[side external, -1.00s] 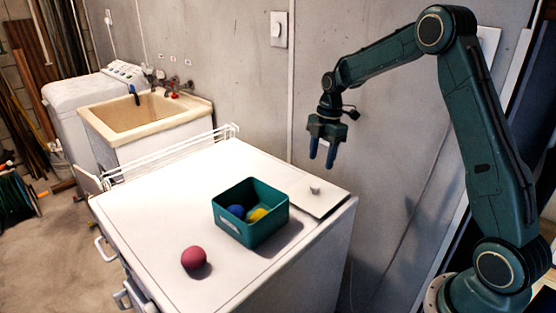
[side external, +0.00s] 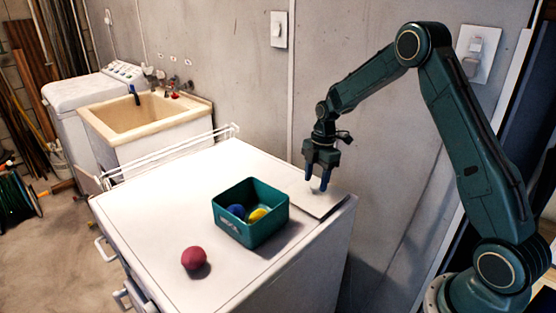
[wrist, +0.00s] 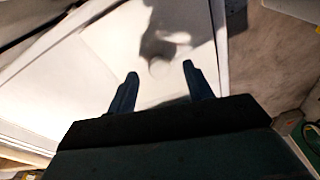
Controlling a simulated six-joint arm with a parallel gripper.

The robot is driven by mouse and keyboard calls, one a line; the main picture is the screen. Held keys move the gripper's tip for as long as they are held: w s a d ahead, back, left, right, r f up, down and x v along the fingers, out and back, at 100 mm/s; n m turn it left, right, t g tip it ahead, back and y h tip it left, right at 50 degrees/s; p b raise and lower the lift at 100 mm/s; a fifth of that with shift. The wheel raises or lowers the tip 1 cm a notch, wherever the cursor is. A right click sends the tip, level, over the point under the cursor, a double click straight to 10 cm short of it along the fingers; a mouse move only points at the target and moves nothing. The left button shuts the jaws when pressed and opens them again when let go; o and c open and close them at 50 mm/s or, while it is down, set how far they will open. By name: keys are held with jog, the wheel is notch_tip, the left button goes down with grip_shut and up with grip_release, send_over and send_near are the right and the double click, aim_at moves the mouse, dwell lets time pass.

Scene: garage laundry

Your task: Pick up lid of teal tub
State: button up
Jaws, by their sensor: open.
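The teal tub (side external: 232,229) stands open on the white worktop, with a blue ball (side external: 236,211) and a yellow ball (side external: 257,215) inside. The lid (side external: 318,207) is a flat pale panel with a small knob, lying on the worktop's right corner beside the tub. My gripper (side external: 316,186) points down over the lid, its two blue fingers open around the knob area.
A red ball (side external: 194,258) sits near the worktop's (side external: 160,215) front edge. A white wire rack (side external: 170,158) runs along the back left edge. The grey wall (side external: 380,190) is close behind the lid. The left part of the worktop is clear.

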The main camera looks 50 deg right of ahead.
aim_at(315, 185)
jog(key=shift+a+f, duration=0.1)
jog(key=shift+f, duration=0.6)
grip_shut()
jog(key=shift+r, duration=0.15)
notch_tip(315, 185, up, 20)
dwell(0.7)
dwell(0.5)
